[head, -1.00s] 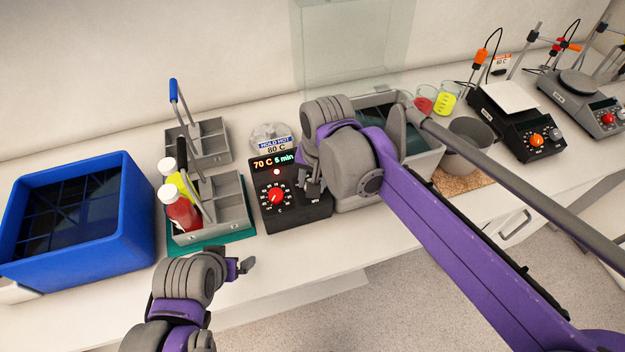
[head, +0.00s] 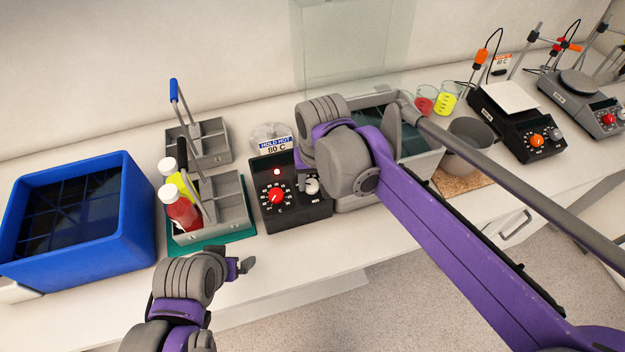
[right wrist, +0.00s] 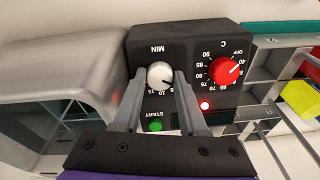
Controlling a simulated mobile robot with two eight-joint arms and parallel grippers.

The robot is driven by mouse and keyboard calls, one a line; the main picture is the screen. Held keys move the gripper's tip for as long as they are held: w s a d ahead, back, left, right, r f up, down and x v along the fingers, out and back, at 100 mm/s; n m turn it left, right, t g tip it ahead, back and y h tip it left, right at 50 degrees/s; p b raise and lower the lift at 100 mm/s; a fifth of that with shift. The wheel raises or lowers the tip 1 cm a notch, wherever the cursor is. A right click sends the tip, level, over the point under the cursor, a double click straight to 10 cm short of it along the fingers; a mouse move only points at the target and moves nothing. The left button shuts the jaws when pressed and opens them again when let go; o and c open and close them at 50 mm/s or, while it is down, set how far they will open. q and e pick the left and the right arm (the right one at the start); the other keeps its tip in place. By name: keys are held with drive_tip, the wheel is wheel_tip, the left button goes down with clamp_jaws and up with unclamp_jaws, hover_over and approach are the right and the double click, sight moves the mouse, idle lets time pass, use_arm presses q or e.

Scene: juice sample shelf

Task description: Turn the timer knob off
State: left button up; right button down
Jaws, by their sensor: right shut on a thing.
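The black control box (head: 290,213) stands on the bench with a red dial (head: 276,195) and the white timer knob (head: 312,186). In the right wrist view the timer knob (right wrist: 160,75) sits between the fingertips of my right gripper (right wrist: 159,78), which is shut on it. The red dial (right wrist: 224,70) is beside it, and a green START button (right wrist: 155,126) shows between the fingers. A red lamp (right wrist: 204,105) is lit. The digital display is dark in the head view. My left gripper (head: 241,267) is open and empty, in front of the bench edge.
A grey caddy (head: 232,205) with red and yellow bottles stands left of the box. A blue bin (head: 125,215) is further left. A grey water bath (head: 420,165) stands close on the right, partly behind my right arm. The bench front edge near the box is clear.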

drive_tip(key=shift+c, duration=2.2)
unclamp_jaws()
drive_tip(key=shift+r, duration=0.15)
wheel_tip(320, 180, up, 10)
drive_tip(key=s, duration=0.1)
drive_tip(key=shift+s+d+r+p, duration=0.2)
drive_tip(key=shift+s+d+p, duration=0.1)
drive_tip(key=shift+s+d, duration=0.1)
drive_tip(key=s+d+f+t, duration=0.2)
drive_tip(key=s+d+f, duration=0.4)
drive_tip(key=d+f, duration=0.2)
drive_tip(key=s+d+f+m+t, duration=0.1)
drive_tip(key=s+d+f, duration=0.6)
drive_tip(key=d+f, duration=0.2)
drive_tip(key=shift+m+t+h, duration=0.3)
drive_tip(key=shift+t+h, duration=0.1)
